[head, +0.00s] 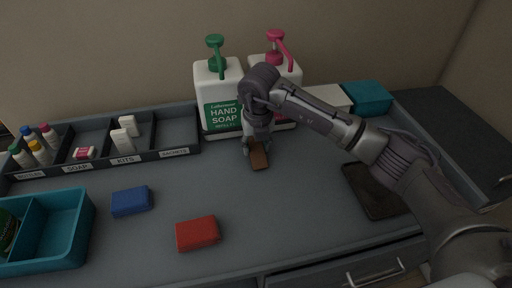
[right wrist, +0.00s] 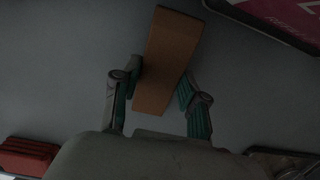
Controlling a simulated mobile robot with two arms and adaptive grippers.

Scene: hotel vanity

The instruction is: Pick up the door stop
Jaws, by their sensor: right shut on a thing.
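The door stop is a brown wedge-shaped block (head: 259,157) in front of the soap bottles in the head view. In the right wrist view the same door stop (right wrist: 166,62) lies between the two fingers, its far end reaching past them. My right gripper (head: 257,146) comes down from above and is shut on the door stop; in the right wrist view the gripper (right wrist: 159,90) has a finger on each side of it. I cannot tell whether the door stop touches the counter. My left gripper is not in view.
Two pump bottles, one green-labelled (head: 223,97) and one pink-topped (head: 284,68), stand just behind the gripper. A red block (head: 198,233) and a blue block (head: 131,201) lie left of it. A teal bin (head: 68,234), a labelled organizer (head: 106,165) and a dark tray (head: 373,192) are around.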

